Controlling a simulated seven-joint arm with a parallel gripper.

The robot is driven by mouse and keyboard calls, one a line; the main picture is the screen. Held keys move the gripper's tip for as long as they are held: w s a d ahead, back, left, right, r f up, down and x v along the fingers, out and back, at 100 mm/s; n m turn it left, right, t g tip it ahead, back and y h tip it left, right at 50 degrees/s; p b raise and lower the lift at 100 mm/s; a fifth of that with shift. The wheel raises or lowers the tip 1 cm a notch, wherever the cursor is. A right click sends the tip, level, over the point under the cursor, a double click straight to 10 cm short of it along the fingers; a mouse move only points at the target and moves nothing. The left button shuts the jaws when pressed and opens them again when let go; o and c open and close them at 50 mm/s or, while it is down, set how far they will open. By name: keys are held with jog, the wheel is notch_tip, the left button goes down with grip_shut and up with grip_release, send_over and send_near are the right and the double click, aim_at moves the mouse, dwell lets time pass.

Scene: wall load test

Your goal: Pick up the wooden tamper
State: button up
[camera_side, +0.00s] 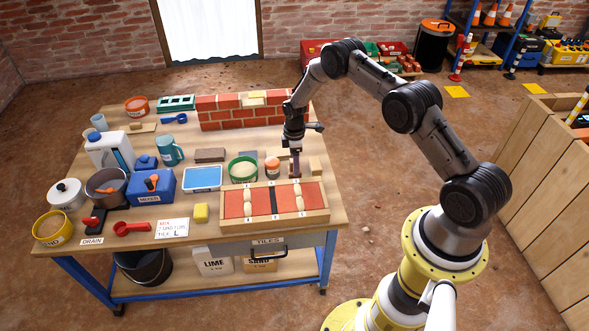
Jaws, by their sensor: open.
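My gripper (295,148) points straight down over the right part of the workbench, behind the tile tray. Its jaws are open. A slim upright piece, which looks like the handle of the wooden tamper (296,167), stands directly below and between the fingers. The fingers hide its top, and I cannot tell whether they touch it. It appears to stand on the bench top, just right of an orange-and-white jar (272,168).
A wooden tray with red tiles (312,198) lies in front of the gripper, and a small brick wall (240,117) stands behind it. A green bowl (243,169) and a blue tray (202,178) are to the left. A wooden block (316,166) is close on the right.

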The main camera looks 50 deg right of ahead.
jog(key=shift+c, duration=0.2)
grip_shut()
jog(key=shift+r, duration=0.1)
jog(key=shift+r, duration=0.45)
notch_tip(320, 180, up, 2)
jog(key=shift+r, duration=0.25)
jog(key=s+a+r, duration=0.4)
jog(key=s+r, duration=0.5)
jog(key=s, duration=0.4)
jog(key=shift+s+a+r, duration=0.15)
jog(key=shift+a+r, duration=0.05)
jog(key=shift+r, duration=0.05)
